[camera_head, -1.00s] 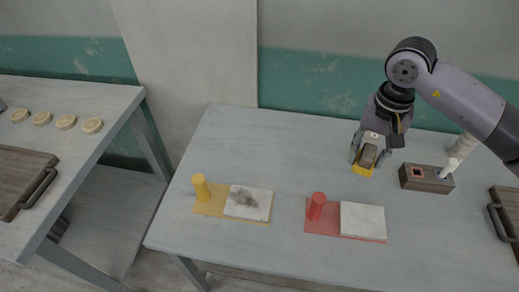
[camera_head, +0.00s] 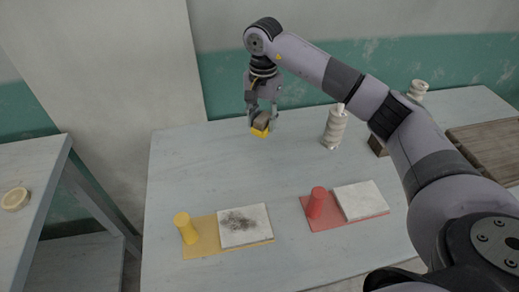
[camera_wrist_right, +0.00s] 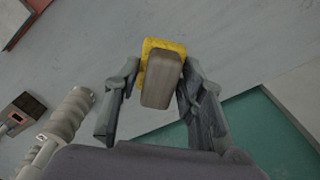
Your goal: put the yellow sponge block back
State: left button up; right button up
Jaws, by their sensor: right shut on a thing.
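The yellow sponge block (camera_head: 260,131) has a yellow base and a grey-brown top part. My right gripper (camera_head: 262,113) is shut on it and holds it over the back left part of the table. In the right wrist view, the block (camera_wrist_right: 178,48) sits between the two fingers, its brown part (camera_wrist_right: 161,80) towards the camera. I cannot tell whether its underside touches the table. A yellow mat (camera_head: 200,239) with a yellow peg (camera_head: 185,228) and a dark-smudged white tile (camera_head: 246,233) lies at the front left. My left gripper is not in view.
A red mat (camera_head: 320,222) carries a red peg (camera_head: 316,202) and a clean white tile (camera_head: 361,200). A ribbed white piece (camera_head: 334,128) and a wooden block (camera_head: 377,145) stand right of the gripper. The table middle is clear. A side table (camera_head: 35,200) stands left.

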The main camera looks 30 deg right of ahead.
notch_tip(320, 180, down, 8)
jog(key=shift+a+r+p, duration=0.1)
jog(key=shift+r+p, duration=0.05)
jog(key=shift+p, duration=0.3)
notch_tip(320, 180, down, 4)
jog(key=shift+f+p, duration=0.1)
jog(key=shift+p, duration=0.2)
jog(key=shift+f, duration=0.15)
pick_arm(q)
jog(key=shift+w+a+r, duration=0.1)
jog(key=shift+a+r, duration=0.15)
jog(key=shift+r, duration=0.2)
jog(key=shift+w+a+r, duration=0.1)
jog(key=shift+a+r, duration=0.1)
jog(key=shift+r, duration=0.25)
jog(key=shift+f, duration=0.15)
pick_arm(e)
jog(key=shift+f+b, duration=0.2)
jog(key=shift+b, duration=0.1)
jog(key=o, duration=1.1)
jog(key=shift+r, duration=0.1)
